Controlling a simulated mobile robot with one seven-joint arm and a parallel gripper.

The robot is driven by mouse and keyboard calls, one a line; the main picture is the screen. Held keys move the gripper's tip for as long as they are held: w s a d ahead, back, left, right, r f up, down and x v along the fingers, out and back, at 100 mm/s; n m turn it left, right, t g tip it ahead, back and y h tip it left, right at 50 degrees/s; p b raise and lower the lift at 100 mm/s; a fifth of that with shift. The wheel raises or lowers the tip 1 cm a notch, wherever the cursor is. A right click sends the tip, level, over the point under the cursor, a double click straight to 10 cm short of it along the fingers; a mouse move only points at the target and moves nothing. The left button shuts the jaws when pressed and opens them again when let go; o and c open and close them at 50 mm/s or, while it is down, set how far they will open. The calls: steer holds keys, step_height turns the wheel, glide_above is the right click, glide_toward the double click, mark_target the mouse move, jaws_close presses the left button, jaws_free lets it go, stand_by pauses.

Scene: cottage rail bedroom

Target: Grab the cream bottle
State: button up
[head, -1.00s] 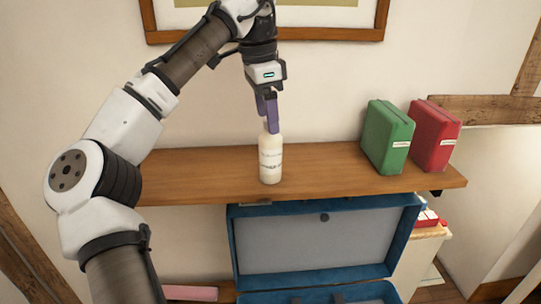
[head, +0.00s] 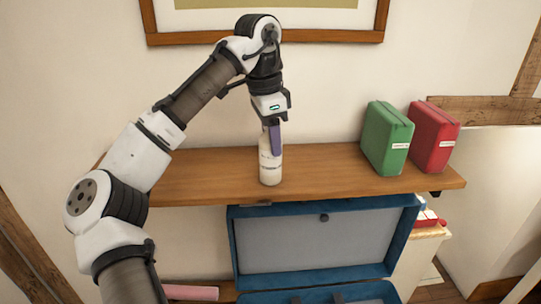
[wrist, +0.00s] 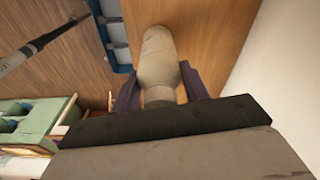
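The cream bottle (head: 270,168) stands upright on the wooden wall shelf, with a pale body and dark print on its label. My gripper (head: 271,146) points down from above, with its purple fingers lowered around the upper part of the bottle. In the wrist view, the bottle (wrist: 158,58) lies between the two fingers (wrist: 160,80), one on each side. The fingers are spread apart. Whether they touch the bottle is hard to tell. In the head view, the bottle's top is hidden by the gripper.
The wooden shelf (head: 330,178) is clear between the bottle and a green case (head: 387,138). A red case (head: 434,137) stands beside the green one. An open blue suitcase (head: 412,230) sits below the shelf. A picture frame (head: 330,36) hangs above.

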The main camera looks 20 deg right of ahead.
steer(key=c, duration=0.6)
steer(key=shift+r, duration=0.1)
